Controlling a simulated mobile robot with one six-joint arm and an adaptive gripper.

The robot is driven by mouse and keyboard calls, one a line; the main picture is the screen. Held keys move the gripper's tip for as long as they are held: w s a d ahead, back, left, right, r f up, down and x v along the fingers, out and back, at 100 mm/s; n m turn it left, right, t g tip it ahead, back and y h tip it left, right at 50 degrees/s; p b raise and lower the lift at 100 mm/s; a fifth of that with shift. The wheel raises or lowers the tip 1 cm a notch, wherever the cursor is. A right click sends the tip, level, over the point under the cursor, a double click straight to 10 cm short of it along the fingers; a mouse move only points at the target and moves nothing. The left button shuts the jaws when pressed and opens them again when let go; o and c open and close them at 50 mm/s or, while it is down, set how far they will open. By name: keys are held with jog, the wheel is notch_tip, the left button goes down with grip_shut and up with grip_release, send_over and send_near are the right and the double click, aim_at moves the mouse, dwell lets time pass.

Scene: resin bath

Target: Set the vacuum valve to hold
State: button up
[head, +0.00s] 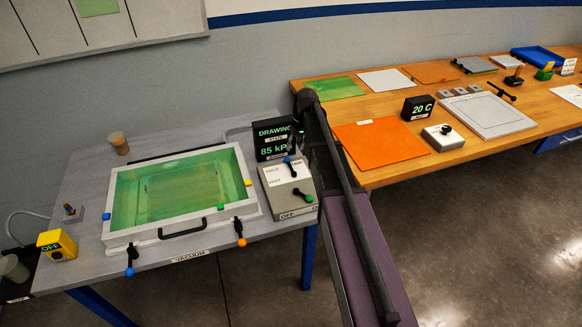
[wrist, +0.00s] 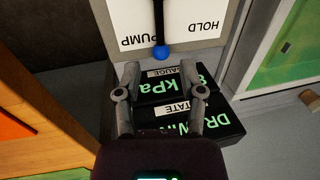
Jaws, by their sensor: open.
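The vacuum valve is a grey box with a white top plate (head: 282,173), right of the resin bath. Its lever with a blue knob (wrist: 162,51) lies by the PUMP label, with HOLD to the right in the wrist view. The knob also shows in the head view (head: 287,160). A second lever ends in a green knob (head: 309,199). My gripper (wrist: 160,67) is open and empty over the display, its fingertips just short of the blue knob and apart from it. In the head view my arm hides part of the box. The display (head: 273,139) reads DRAWING and 85 kPa.
The framed bath (head: 146,240) of green resin has clamps and a front handle. A yellow OFF box (head: 56,245) and a brown cup (head: 118,143) stand on the grey table. The wooden bench (head: 375,174) at right holds an orange sheet (head: 381,142) and a 20 C display (head: 418,107).

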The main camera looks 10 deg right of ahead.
aim_at(291, 165)
jog(key=shift+s+a+f+b, duration=0.1)
jog(key=shift+a+f+b, duration=0.15)
jog(key=shift+f+b, duration=1)
jog(key=shift+w+a+f+b, duration=0.1)
jog(key=shift+a+f+b, duration=0.15)
jog(key=shift+f+b, duration=1.05)
jog(key=shift+s+a+f+b, duration=0.1)
jog(key=shift+a+f+b, duration=0.15)
jog(key=shift+f+b, duration=1)
jog(key=shift+f, duration=0.15)
grip_shut()
